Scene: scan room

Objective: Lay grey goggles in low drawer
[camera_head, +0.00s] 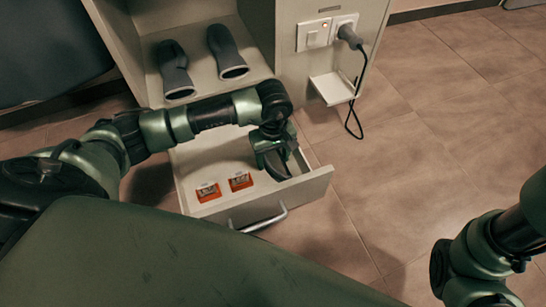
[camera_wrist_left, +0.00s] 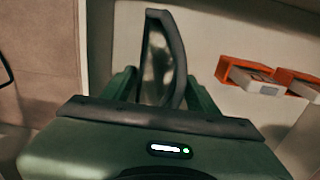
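The low drawer (camera_head: 257,210) is pulled open under the cabinet. My left gripper (camera_head: 273,158) reaches down into its right part. It is shut on the grey goggles (camera_head: 283,166), which show as a dark, narrow shape below it. In the left wrist view the goggles (camera_wrist_left: 161,62), with a dark frame and a pale lens, stand edge-on between the two green fingers of the left gripper (camera_wrist_left: 163,88). Whether they touch the drawer floor I cannot tell. My right arm shows at the lower right, but its gripper is out of view.
Two small orange-and-white boxes, one (camera_head: 208,192) left of the other (camera_head: 240,181), lie in the drawer left of the gripper. Two dark grey boots (camera_head: 174,70) lie on the shelf above. A plug with a black cable (camera_head: 357,100) hangs at the cabinet's right side.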

